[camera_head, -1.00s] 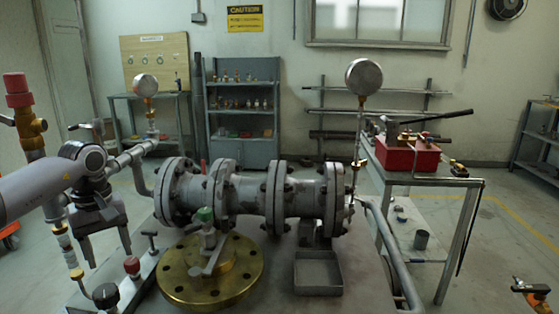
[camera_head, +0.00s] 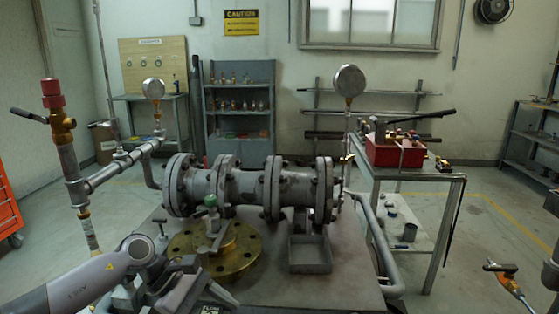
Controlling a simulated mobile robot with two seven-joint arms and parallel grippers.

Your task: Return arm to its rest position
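My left arm (camera_head: 85,282) comes in low from the bottom left. Its gripper (camera_head: 190,296) is at the bottom edge, in front of the brass flange plate (camera_head: 243,262) and low over the front of the bench. The fingers are dark and partly cut off, so their opening is unclear. I see nothing held. The grey flanged valve body (camera_head: 246,188) lies across the bench behind it. My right gripper is not identifiable in view.
A gauge (camera_head: 349,80) rises at the pipe's right end. A red-topped pipe (camera_head: 52,95) stands at the left. An open grey tray (camera_head: 310,254) sits on the bench (camera_head: 345,285).

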